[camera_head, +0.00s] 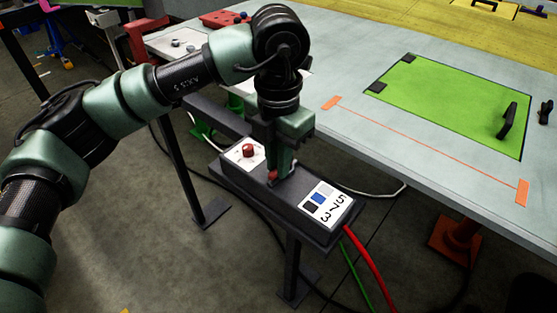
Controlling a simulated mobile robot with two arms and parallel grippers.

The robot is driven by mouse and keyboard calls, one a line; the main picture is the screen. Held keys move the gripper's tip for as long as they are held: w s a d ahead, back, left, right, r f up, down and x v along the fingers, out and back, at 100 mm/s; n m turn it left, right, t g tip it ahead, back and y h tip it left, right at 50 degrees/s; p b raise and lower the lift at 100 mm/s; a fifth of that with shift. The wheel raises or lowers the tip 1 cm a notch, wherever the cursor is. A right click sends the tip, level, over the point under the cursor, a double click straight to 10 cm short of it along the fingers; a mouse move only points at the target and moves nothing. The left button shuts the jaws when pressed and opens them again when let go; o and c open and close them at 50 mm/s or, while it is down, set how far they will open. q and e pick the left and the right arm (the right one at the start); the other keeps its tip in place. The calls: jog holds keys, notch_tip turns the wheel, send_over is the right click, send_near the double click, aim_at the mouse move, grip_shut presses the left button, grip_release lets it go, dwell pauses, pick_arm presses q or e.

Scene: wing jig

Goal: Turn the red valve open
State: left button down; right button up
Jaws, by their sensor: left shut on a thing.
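A dark box (285,190) stands on a post beside the table. My left arm comes in from the left and its gripper (279,170) points down onto the middle of the box top. It is shut on a small red part (272,176), which looks like the red valve; the fingers hide most of it, so how far it is turned cannot be told. A separate red knob (249,150) on a white plate sits just left of the gripper. My right gripper is not in view.
A large grey table (420,180) with a green panel (455,105) and orange marks lies to the right, close to the box. A red hose (365,258) and a green cable hang from the box's right end. Dark cables cross the floor.

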pick_arm(q)
jog(key=c, duration=1.4)
grip_release()
jog(key=shift+r, duration=0.1)
jog(key=shift+c, duration=0.2)
jog(key=shift+r, duration=0.1)
notch_tip(320, 180, up, 8)
jog(key=shift+f+b, duration=0.2)
jog(key=shift+b, duration=0.35)
